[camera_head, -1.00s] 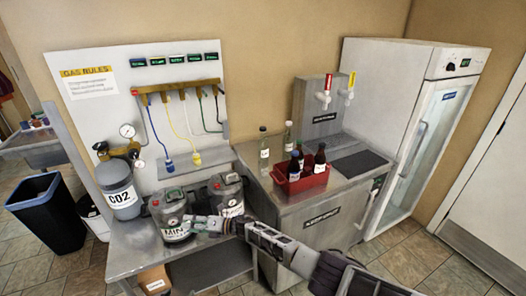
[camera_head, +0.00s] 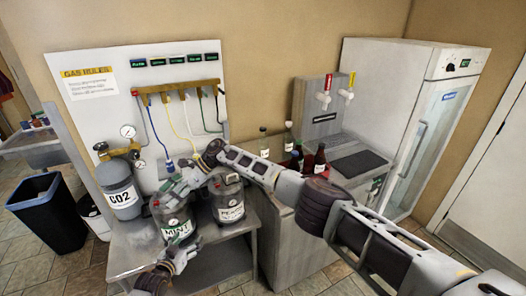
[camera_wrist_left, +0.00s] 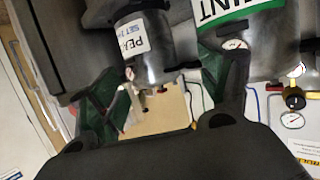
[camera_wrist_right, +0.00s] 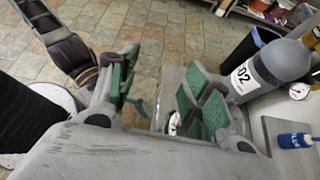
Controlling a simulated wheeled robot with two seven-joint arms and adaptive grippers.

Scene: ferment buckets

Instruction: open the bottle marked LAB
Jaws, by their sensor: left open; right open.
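No LAB marking is readable on any bottle. Clear bottles (camera_head: 263,142) and (camera_head: 288,137) with pale labels stand by the sink. Dark bottles (camera_head: 319,158) stand in front of them, partly hidden by my right arm. My right gripper (camera_head: 170,188) is open above the MINT keg, far left of the bottles; its green pads show apart in the right wrist view (camera_wrist_right: 160,92). My left gripper (camera_head: 182,258) is low in front of the kegs. It is open in the left wrist view (camera_wrist_left: 165,100), with nothing held between its fingers.
The MINT keg (camera_head: 173,217) and a second keg (camera_head: 228,203) stand on the steel table (camera_head: 130,255). A grey CO2 cylinder (camera_head: 118,185) is at left. Gas hoses hang behind. A white fridge (camera_head: 395,110) is at right. A blue-rimmed bin (camera_head: 45,215) stands on the floor.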

